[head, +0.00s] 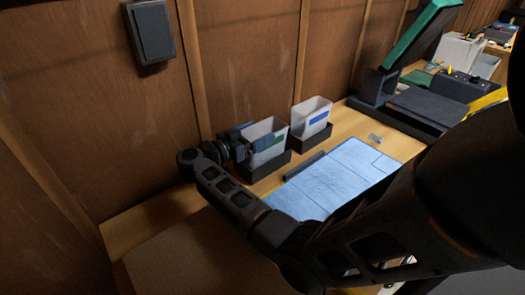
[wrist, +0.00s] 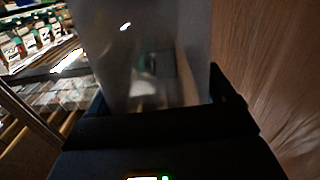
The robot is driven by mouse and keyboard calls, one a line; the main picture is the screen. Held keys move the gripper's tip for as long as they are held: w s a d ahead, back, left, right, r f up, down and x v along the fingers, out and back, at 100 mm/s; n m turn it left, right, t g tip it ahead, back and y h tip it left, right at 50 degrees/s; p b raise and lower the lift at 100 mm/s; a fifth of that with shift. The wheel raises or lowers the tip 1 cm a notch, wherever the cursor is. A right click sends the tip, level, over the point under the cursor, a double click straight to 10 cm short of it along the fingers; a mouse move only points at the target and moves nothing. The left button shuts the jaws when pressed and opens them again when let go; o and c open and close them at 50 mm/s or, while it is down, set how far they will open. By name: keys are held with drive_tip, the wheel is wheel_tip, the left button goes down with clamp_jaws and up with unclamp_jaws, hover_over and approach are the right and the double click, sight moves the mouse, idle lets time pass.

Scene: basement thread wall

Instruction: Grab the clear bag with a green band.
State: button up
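The clear bag with the green band (head: 277,128) stands upright in a black holder (head: 265,168) on the wooden bench, near the wall. My gripper (head: 250,140) is at the left side of this bag, with dark finger parts close against it and overlapping part of its front. In the wrist view a translucent bag (wrist: 150,50) fills the middle, with a dim green patch showing through. Dark parts stand at both sides of its lower end. I cannot tell whether the fingers touch or grip the bag.
A second clear bag with a blue band (head: 318,119) stands in its own black holder to the right. A dark bar (head: 304,166) and a pale blue mat (head: 335,180) lie in front. A dark machine with a green panel (head: 420,30) stands further right. The wooden wall is close behind.

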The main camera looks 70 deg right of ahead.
drive_tip(key=c, duration=0.7)
drive_tip(key=shift+c, duration=0.2)
